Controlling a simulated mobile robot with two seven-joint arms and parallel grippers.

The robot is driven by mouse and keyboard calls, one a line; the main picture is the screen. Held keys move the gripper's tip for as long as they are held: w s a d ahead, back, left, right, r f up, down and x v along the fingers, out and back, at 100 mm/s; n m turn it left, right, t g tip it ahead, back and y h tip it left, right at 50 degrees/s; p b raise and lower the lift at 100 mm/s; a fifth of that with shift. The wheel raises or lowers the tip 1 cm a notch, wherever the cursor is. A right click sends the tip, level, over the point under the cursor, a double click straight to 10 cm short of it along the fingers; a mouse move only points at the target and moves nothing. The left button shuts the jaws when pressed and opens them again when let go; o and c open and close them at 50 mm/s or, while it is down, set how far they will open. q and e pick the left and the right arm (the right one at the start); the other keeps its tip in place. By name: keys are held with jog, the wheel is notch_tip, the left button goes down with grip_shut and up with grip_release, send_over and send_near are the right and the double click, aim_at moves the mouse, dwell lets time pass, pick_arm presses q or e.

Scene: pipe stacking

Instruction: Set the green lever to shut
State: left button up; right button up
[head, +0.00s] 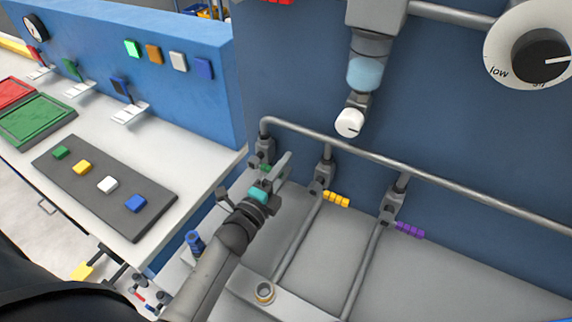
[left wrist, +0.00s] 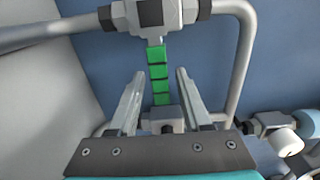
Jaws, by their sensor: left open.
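The green lever (left wrist: 158,72) is a ribbed handle on a grey pipe valve (left wrist: 158,18). In the left wrist view it extends from the valve down the picture, between the two fingers. In the head view only a small bit of the green lever (head: 265,168) shows behind my left gripper (head: 272,172). The gripper is at the leftmost valve of the pipe row. Its fingers are apart, one on each side of the lever, with visible gaps in the left wrist view (left wrist: 160,78). My right gripper is not in view.
A yellow lever (head: 336,199) and a purple lever (head: 409,230) stick out from valves to the right. A grey pipe (head: 420,175) runs above them along the blue wall. A white knob (head: 349,122) hangs above. A panel of coloured buttons (head: 105,187) lies at left.

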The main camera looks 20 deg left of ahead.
pick_arm(q)
jog(key=s, duration=0.6)
jog(key=shift+s+a, duration=0.25)
jog(key=shift+s, duration=0.05)
jog(key=shift+r, duration=0.15)
